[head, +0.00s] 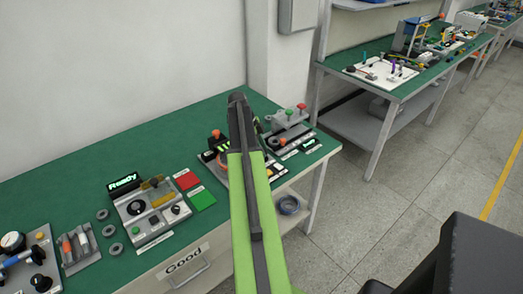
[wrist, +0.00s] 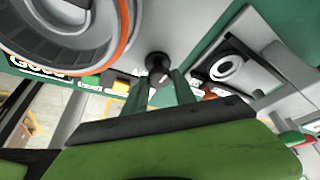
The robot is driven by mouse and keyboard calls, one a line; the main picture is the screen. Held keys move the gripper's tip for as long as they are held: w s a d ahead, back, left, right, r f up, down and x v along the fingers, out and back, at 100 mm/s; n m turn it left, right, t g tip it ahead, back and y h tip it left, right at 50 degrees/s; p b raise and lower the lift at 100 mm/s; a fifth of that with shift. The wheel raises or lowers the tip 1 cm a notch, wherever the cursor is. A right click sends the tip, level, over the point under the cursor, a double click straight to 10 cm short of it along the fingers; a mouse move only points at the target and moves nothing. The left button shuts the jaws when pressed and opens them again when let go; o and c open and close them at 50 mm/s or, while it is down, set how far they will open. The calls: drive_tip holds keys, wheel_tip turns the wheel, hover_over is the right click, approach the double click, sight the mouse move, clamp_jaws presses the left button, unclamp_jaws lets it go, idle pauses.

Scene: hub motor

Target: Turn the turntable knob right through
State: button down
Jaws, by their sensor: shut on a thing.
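In the wrist view, a small black knob (wrist: 157,64) with a white mark sits between the two green fingertips of my gripper (wrist: 159,82). The fingers are shut on it. The large grey turntable disc (wrist: 65,30) with an orange rim fills the upper left, beside the knob. In the head view, the turntable station (head: 208,156) is partly hidden behind my green and grey arm. My gripper and the knob are hidden there too.
On the green bench (head: 75,165), left of my arm, stand a station with a lit "Ready" display (head: 124,182), a red pad (head: 187,180) and a green pad (head: 202,199). A panel with red and green knobs (head: 290,125) stands close right. Floor is clear farther right.

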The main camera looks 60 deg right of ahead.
drive_tip(key=shift+w+m+y, duration=0.2)
drive_tip(key=shift+m+y, duration=0.1)
drive_tip(key=shift+m, duration=0.3)
drive_tip(key=c, duration=1.1)
unclamp_jaws()
drive_tip(key=shift+o, duration=0.3)
drive_tip(key=shift+s, duration=0.1)
drive_tip(key=p+v, duration=1.6)
drive_tip(key=v, duration=0.1)
drive_tip(key=shift+w, duration=0.3)
